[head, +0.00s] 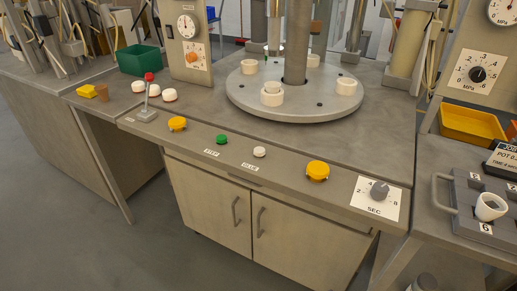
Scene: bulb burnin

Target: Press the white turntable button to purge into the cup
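A white button (260,152) sits on the sloped front strip of the middle bench, between a green button (222,139) and a large yellow button (318,170). The round grey turntable (320,107) stands behind, carrying several white round holders. One holder at its front (272,96) has a smaller white piece in it. A white cup (490,207) stands tilted on the dark handled tray at the right. Neither gripper is in view.
Another yellow button (177,124) and a red-topped lever (148,100) are at the strip's left. A SEC dial (379,190) is at its right. A green bin (139,59) and a yellow bin (470,125) stand behind. Grey columns rise over the turntable.

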